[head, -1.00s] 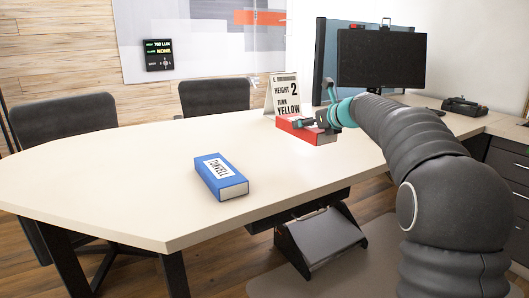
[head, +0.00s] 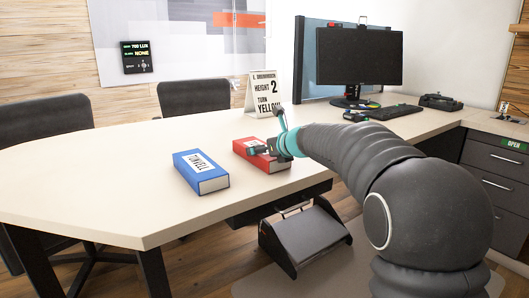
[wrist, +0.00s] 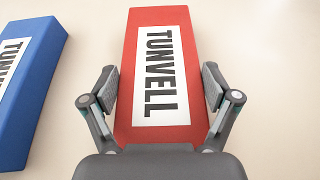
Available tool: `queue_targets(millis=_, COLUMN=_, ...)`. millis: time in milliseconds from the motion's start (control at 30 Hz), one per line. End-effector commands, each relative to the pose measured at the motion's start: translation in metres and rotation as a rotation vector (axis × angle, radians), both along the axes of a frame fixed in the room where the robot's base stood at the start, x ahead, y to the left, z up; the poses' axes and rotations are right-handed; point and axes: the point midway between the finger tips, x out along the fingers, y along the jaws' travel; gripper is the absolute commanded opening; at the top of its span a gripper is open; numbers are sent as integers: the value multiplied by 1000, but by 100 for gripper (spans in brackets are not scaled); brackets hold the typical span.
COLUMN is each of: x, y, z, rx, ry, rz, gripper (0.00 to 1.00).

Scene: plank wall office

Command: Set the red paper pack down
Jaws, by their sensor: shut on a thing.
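The red paper pack (head: 255,156) is at the right edge area of the pale table, just right of the blue pack. Its white TUNVELL label faces up in the wrist view (wrist: 158,70). My gripper (head: 270,149) is shut on it, with one finger along each long side, as the wrist view also shows (wrist: 159,88). The pack lies flat, at or just above the tabletop; I cannot tell whether it touches. My gripper hides part of its near right end in the head view.
The blue TUNVELL pack (head: 201,172) lies left of the red one, with a narrow gap. A monitor (head: 358,56) and keyboard (head: 394,112) are further right. The table's left part (head: 90,165) is clear.

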Motion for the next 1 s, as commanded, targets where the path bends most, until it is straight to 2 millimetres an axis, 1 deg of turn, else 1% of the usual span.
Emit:
queue_targets(millis=200, x=0, y=0, z=2, rx=0, ry=-2, rz=-1, gripper=32)
queue_targets(millis=333, x=0, y=0, z=-2, rx=0, ry=-2, rz=-1, gripper=32)
queue_targets(millis=367, x=0, y=0, z=-2, rx=-1, ry=-1, rz=0, gripper=94)
queue_targets(millis=400, x=0, y=0, z=-2, rx=-1, ry=-1, rz=0, gripper=100)
queue_targets(millis=700, x=0, y=-1, z=-1, rx=-1, ry=-1, rz=-1, gripper=100)
queue_targets(millis=800, x=0, y=-1, z=2, rx=0, ry=-1, rz=-1, gripper=100)
queue_targets(millis=867, x=-4, y=-4, z=3, rx=0, ry=-1, rz=-1, gripper=100)
queue_targets(millis=1000, x=-21, y=-16, z=12, rx=0, ry=-3, rz=-1, gripper=100)
